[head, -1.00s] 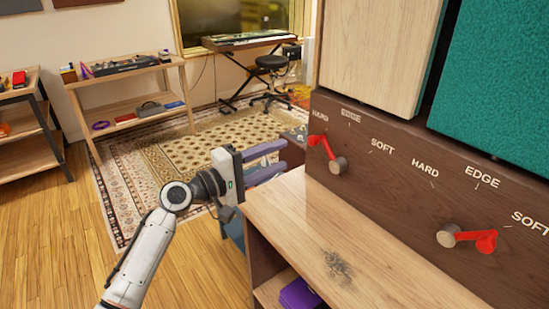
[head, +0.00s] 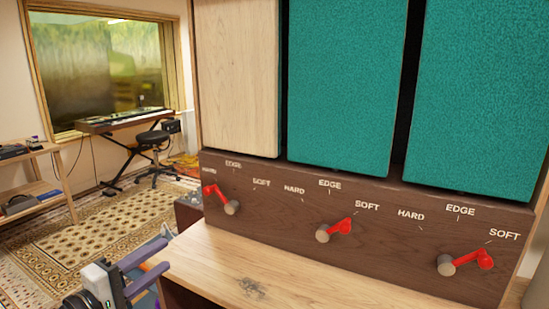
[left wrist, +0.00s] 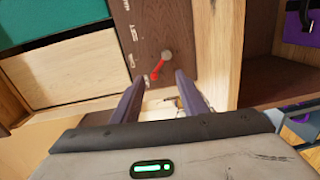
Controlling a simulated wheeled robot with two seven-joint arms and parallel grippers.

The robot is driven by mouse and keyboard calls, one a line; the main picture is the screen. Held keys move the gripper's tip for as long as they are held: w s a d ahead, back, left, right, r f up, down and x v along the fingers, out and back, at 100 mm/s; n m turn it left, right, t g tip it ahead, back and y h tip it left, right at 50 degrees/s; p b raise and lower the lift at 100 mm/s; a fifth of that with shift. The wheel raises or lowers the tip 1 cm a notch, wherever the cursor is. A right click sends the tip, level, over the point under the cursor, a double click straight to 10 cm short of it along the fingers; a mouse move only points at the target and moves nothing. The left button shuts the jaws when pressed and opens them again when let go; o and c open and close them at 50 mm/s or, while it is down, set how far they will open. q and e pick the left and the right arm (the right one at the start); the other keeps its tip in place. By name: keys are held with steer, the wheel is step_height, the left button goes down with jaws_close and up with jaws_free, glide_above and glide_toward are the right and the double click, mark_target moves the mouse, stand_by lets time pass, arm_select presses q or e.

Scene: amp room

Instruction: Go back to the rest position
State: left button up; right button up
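My left gripper (head: 166,253) is at the lower left of the head view, in front of the wooden ledge's left end. Its two purple-grey fingers are apart with nothing between them. In the left wrist view the fingers (left wrist: 160,92) are also spread. A red lever (left wrist: 158,69) shows beyond them, not touched. My right gripper is in neither view.
A dark wood panel (head: 275,225) carries three red levers: the left (head: 215,195) points to HARD, the middle (head: 341,226) and right (head: 485,260) towards SOFT. The ledge (head: 225,262) is bare except for a dark smudge. A rug (head: 95,225) covers floor at left.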

arm_select(q)
steer(key=s+d+f+m+g+y, duration=0.15)
steer(key=s+f, duration=0.25)
steer(key=f, duration=0.5)
steer(key=s+d+f+m+g+y, duration=0.1)
steer(key=s+d+f+m+g, duration=0.15)
steer(key=f, duration=0.65)
steer(key=s+d+f+m+g+y, duration=0.1)
steer(key=s+d+f+m, duration=0.1)
steer(key=s, duration=0.5)
steer(key=s+d+f+m+g, duration=0.1)
steer(key=s+d+f+m, duration=0.1)
steer(key=s+f+m, duration=0.2)
steer(key=s+d+f+m+g+y, duration=0.1)
steer(key=s+f+m, duration=0.3)
steer(key=s+f, duration=0.4)
steer(key=s, duration=0.4)
steer(key=shift+d+y, duration=0.35)
steer(key=shift+d, duration=0.05)
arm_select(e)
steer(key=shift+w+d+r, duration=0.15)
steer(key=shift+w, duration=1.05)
